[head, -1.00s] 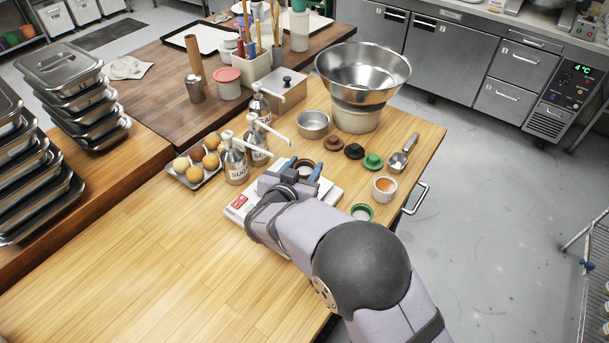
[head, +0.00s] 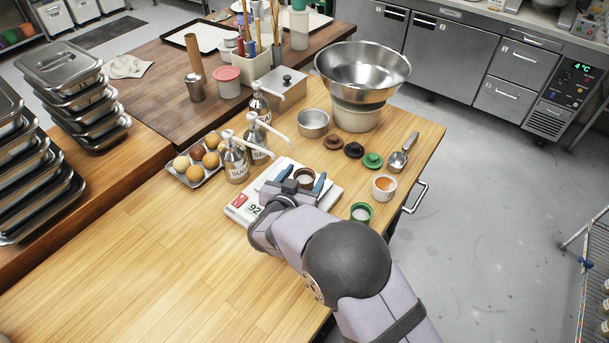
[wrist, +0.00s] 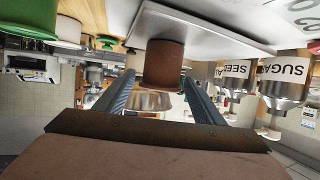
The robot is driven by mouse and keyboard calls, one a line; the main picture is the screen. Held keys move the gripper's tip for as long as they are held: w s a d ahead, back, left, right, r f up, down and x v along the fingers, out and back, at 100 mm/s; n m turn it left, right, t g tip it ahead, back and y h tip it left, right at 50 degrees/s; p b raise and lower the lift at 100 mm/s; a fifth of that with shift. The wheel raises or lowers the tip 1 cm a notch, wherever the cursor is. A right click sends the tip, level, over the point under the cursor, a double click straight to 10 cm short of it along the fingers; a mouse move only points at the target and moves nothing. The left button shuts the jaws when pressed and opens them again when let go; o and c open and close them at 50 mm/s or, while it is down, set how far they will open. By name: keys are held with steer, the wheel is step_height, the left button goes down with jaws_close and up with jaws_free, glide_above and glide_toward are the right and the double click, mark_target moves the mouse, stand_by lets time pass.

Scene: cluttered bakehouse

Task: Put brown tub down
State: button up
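The brown tub (head: 305,177) stands on the white plate of the scale (head: 239,210). In the wrist view, which is upside down, the tub (wrist: 164,62) rests against the plate (wrist: 215,27). My gripper (head: 302,181) is open, with its blue fingers on either side of the tub. In the wrist view a gap shows between the tub and the left fingertip; the right fingertip of the gripper (wrist: 158,82) looks close to it. The scale's display shows 92.
A green tub (head: 361,212), a white cup with orange contents (head: 384,187), several lids (head: 354,150) and a scoop (head: 398,160) lie to the right. The front left of the bench is clear.

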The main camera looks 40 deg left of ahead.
steer(key=shift+r, duration=0.1)
steer(key=shift+r, duration=0.15)
steer(key=b+v, duration=0.2)
steer(key=v, duration=1)
